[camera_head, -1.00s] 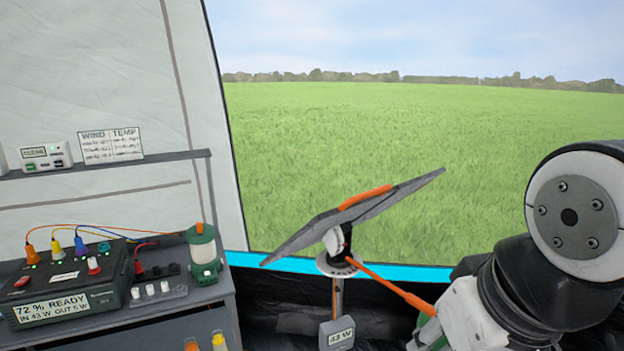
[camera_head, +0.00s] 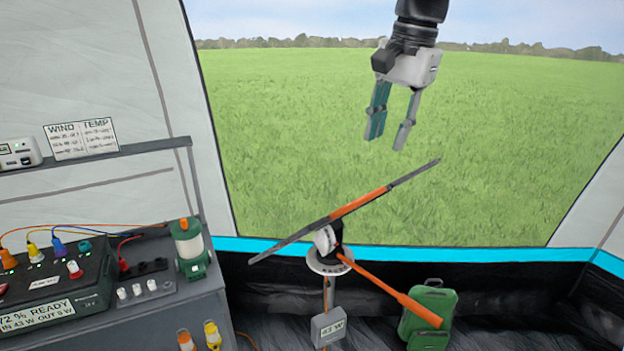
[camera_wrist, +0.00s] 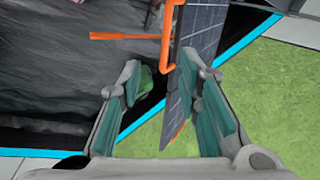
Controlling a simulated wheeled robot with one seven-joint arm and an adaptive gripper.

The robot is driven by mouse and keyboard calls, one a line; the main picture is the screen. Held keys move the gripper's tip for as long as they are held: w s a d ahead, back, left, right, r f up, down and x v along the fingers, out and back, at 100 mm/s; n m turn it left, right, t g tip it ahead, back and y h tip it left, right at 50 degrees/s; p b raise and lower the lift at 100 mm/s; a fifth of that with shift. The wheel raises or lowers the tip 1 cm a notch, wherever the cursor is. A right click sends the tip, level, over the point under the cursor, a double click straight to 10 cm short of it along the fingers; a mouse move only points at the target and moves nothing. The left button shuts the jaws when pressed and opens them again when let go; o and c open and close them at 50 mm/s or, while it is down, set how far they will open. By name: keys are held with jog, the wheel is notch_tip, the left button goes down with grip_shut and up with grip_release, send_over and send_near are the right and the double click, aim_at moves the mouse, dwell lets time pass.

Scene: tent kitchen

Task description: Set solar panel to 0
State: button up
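The solar panel (camera_head: 352,208) stands tilted on its mount in the head view, its right end higher than its left. An orange grip lies along its edge, and an orange lever (camera_head: 395,292) slopes down to the right from the round pivot dial (camera_head: 330,258). The dial's marks are too small to read. A grey box (camera_head: 328,327) below reads 43 W. My gripper (camera_head: 389,140) is open and empty, above the panel's right end and apart from it. In the wrist view, the dark panel (camera_wrist: 203,35) and its orange bar (camera_wrist: 167,45) show beyond the open fingers (camera_wrist: 170,110).
A power station (camera_head: 50,285) with coloured plugs and a green lantern (camera_head: 190,248) stand on the grey bench at left. A green case (camera_head: 432,308) stands on the floor right of the mount.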

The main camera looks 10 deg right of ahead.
jog(key=w, duration=0.2)
jog(key=p, duration=0.2)
send_near(367, 195)
jog(key=shift+m, duration=0.4)
jog(key=f, duration=0.2)
jog(key=w+f, duration=0.1)
jog(key=f, duration=0.5)
jog(key=shift+w+a, duration=0.15)
jog(key=shift+a, duration=0.2)
grip_shut()
